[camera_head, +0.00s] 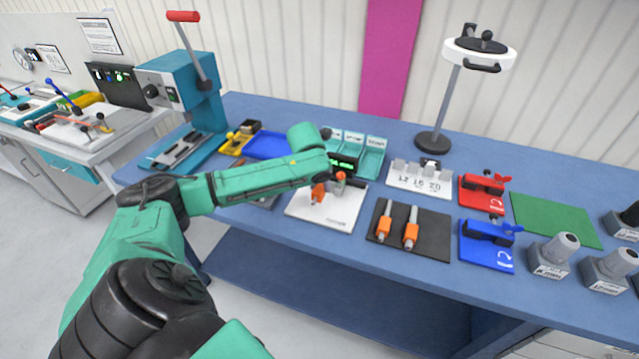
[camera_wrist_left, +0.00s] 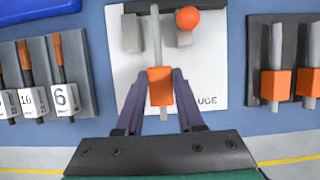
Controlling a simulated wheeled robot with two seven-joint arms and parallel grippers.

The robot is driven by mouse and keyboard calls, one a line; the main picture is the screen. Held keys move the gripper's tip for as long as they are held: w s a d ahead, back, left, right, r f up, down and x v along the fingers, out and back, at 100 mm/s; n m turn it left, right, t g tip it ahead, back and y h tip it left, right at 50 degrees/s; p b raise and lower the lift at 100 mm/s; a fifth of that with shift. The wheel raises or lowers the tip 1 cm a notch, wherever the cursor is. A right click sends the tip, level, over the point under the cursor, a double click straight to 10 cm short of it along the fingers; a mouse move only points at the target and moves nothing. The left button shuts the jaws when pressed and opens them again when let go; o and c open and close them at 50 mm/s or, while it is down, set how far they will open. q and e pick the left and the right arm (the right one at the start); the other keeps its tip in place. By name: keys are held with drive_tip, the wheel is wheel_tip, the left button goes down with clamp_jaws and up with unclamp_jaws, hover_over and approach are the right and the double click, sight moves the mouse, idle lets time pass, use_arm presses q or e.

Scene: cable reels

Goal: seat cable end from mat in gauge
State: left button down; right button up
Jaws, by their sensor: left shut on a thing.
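The gauge is a white plate (camera_head: 318,214) at the front edge of the blue bench; its lettering partly shows in the left wrist view (camera_wrist_left: 207,80). It carries two grey blocks (camera_wrist_left: 132,33) and an orange-red ball (camera_wrist_left: 187,18). My left gripper (camera_wrist_left: 160,88) is shut on the orange collar of a cable end (camera_wrist_left: 160,80), over the gauge. The cable end's grey rod points away between the two blocks; I cannot tell whether it rests down in the gap. The dark mat (camera_head: 437,243) holds two more orange-collared cable ends (camera_head: 384,225) (camera_head: 410,232). My right gripper is not in view.
A rack with numbered tools (camera_wrist_left: 62,98) lies left of the gauge in the wrist view. A blue tray (camera_head: 268,146), a block marked 12 16 20 (camera_head: 420,180), and red (camera_head: 483,195) and blue (camera_head: 487,246) fixtures stand around. A green mat (camera_head: 556,219) is bare.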

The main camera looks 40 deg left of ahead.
sight(318, 190)
use_arm(q)
drive_tip(key=shift+f, duration=0.1)
drive_tip(key=shift+f, duration=0.75)
drive_tip(key=shift+f, duration=0.1)
drive_tip(key=shift+f, duration=0.8)
drive_tip(key=shift+c, duration=2.2)
unclamp_jaws()
drive_tip(key=shift+s, duration=0.1)
